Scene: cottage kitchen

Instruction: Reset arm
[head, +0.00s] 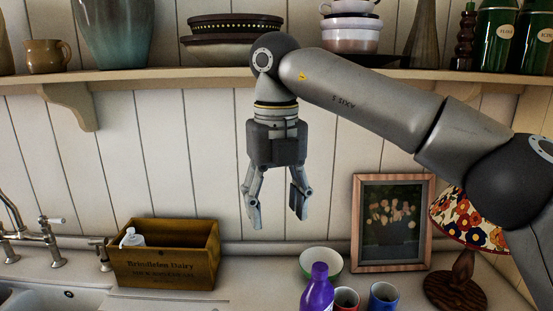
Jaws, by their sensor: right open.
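My right gripper (278,212) hangs pointing down in the middle of the head view, below the shelf edge. Its two fingers are spread apart with nothing between them. My right arm comes in from the right and passes in front of the shelf. My left gripper does not show.
A shelf (180,78) with crockery runs above. On the counter stand a wooden crate (165,262) holding a white bottle, a green-white bowl (322,258), a purple bottle (317,290), red (346,299) and blue (383,297) cups, a framed picture (391,222) and a lamp (466,220).

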